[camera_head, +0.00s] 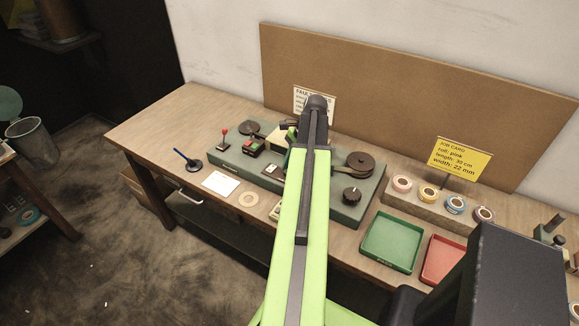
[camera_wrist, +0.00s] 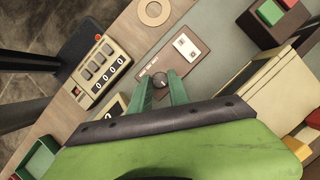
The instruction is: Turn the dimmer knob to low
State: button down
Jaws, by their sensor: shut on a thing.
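The small dark round dimmer knob (camera_wrist: 160,80) sits on a brown panel (camera_wrist: 176,61) in the wrist view, beside small printed lettering and a pale switch plate. My gripper (camera_wrist: 161,86) has its two green fingers on either side of this knob and is shut on it. The lettering is too small to read, so the knob's setting cannot be told. In the head view the brown panel (camera_head: 273,172) shows left of my arm. My arm hides the knob and gripper there.
A counter box (camera_wrist: 103,68) with buttons is left of the knob in the wrist view. A larger black knob (camera_head: 351,195) stands right of my arm in the head view. Green (camera_head: 391,241) and red (camera_head: 442,261) trays and several tape rolls (camera_head: 428,193) are on the right.

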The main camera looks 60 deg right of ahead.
jog(key=c, duration=1.2)
grip_release()
jog(key=shift+c, duration=0.2)
jog(key=p+v, duration=1.6)
jog(key=v, duration=0.1)
jog(key=shift+r, duration=0.2)
